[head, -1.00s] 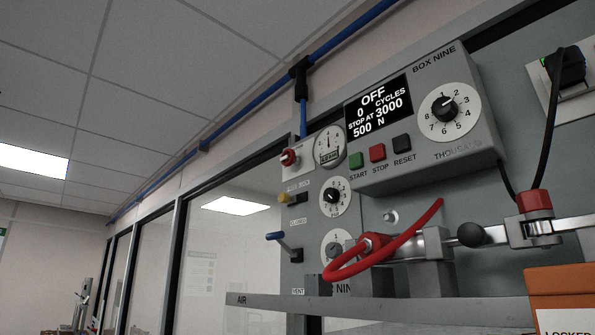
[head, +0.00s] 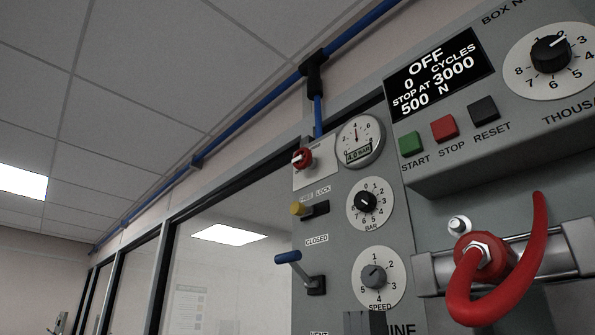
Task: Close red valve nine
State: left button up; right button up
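A small red knob (head: 302,158) sits on a white plate at the top left of the grey panel, just below the blue air pipe; I take it for the red valve. Its position marking is too small to read. A round gauge (head: 360,141) right beside it has its needle pointing roughly up and a small display that seems to read 4.0 BAR. Neither of my grippers is in view.
A yellow knob (head: 298,208) and a blue lever (head: 288,257) stick out below the red knob. Two dials (head: 370,204) are beside them. The control box (head: 500,150) reads OFF. A curved red handle (head: 500,300) projects at lower right. Left are windows (head: 230,275).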

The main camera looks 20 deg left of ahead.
aim_at(304, 155)
jog(key=i+j, duration=0.1)
jog(key=j, duration=0.3)
jog(key=i+j+z, duration=0.1)
jog(key=j, duration=0.35)
jog(key=i+j, duration=0.1)
jog(key=j, duration=0.3)
jog(key=i+j, duration=0.1)
jog(key=j, duration=0.35)
jog(key=z, duration=0.05)
